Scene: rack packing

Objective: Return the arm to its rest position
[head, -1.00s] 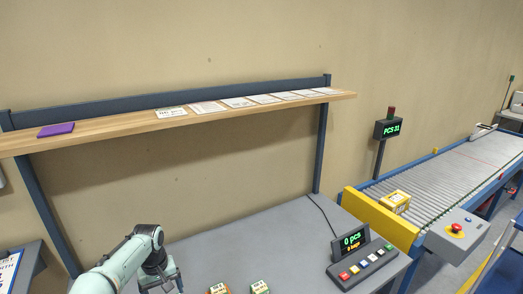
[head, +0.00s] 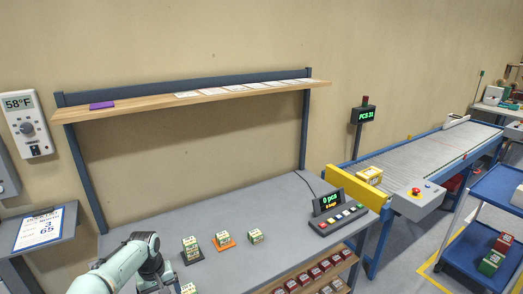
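My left arm comes in from the lower left of the head view, bent at the elbow. Its gripper (head: 165,288) is at the bottom edge, over the near left part of the grey table (head: 240,212). The fingers are cut off by the frame, so I cannot tell whether they are open or shut. A small box (head: 188,289) shows just right of it, partly cut off; I cannot tell whether they touch. My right gripper is not in view.
Several small boxes stand on the table, one on a dark mat (head: 193,260), one on an orange mat (head: 232,245). A button console (head: 337,216) is at the right end. A wooden shelf (head: 150,107) is above. A conveyor (head: 420,153) and a blue cart (head: 470,254) stand right.

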